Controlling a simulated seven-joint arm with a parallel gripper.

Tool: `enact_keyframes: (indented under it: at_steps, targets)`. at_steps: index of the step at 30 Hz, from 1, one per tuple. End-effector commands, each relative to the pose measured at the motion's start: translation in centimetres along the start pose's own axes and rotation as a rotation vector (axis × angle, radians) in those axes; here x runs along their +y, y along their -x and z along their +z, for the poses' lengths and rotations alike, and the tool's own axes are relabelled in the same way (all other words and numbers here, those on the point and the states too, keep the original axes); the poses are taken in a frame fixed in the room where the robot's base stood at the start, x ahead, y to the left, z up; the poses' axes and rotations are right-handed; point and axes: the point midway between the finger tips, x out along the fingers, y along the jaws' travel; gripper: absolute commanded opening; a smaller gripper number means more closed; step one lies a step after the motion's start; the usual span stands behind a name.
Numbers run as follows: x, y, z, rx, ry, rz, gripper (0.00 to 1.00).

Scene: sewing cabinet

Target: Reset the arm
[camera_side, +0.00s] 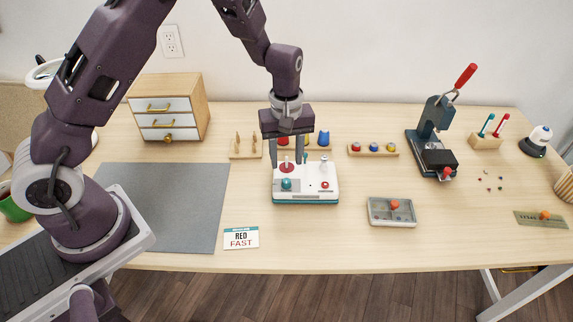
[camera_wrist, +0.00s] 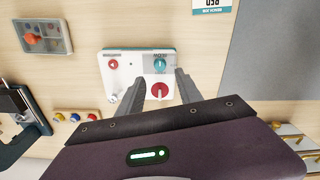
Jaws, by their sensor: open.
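My gripper (camera_side: 286,160) hangs from above over the back of a white machine (camera_side: 310,194) with a teal base. Its two fingers are apart, with nothing seen gripped between them. In the wrist view the fingers of my gripper (camera_wrist: 160,77) reach over the near edge of the machine (camera_wrist: 131,72). A red disc with a pin (camera_wrist: 160,90) shows between the fingers there. A teal knob (camera_side: 286,184) and a small red knob (camera_side: 325,184) are on the machine's top. I cannot tell whether the fingertips touch the machine.
A card reading RED FAST (camera_side: 241,238) lies in front, beside a grey mat (camera_side: 170,205). A grey tray (camera_side: 378,218) with an orange-red knob is on the right. A lever press (camera_side: 431,135), a spool rack (camera_side: 374,150) and a drawer cabinet (camera_side: 170,107) stand behind.

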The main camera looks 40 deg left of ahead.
Motion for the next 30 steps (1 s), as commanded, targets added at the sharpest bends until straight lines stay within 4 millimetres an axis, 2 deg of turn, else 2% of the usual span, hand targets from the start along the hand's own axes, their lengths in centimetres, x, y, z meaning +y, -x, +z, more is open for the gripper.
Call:
enact_keyframes:
  at_steps: [7, 8, 11, 12, 14, 15, 18, 19, 21, 24, 27, 30]
  targets:
    - [0.0, 0.4, 0.1, -0.001, -0.005, 0.005, 0.42]
    - [0.0, 1.1, 0.2, -0.002, -0.014, 0.014, 0.42]
    - [-0.6, 6.3, 1.3, -0.005, -0.106, 0.083, 0.42]
    - [-1.3, 9.3, 2.0, 0.0, -0.167, 0.121, 0.42]
    - [-3.2, 13.7, 3.5, 0.017, -0.278, 0.177, 0.42]
    - [-4.7, 16.3, 4.6, 0.037, -0.354, 0.209, 0.42]
    - [-9.2, 21.4, 7.4, 0.116, -0.548, 0.271, 0.42]
    - [-10.8, 22.4, 8.2, 0.147, -0.605, 0.283, 0.42]
    - [-14.2, 24.1, 10.0, 0.224, -0.729, 0.296, 0.42]
    - [-18.2, 24.9, 11.9, 0.331, -0.867, 0.287, 0.42]
    - [-20.8, 24.7, 12.8, 0.407, -0.952, 0.264, 0.42]
    - [-21.9, 24.5, 13.3, 0.443, -0.99, 0.25, 0.42]
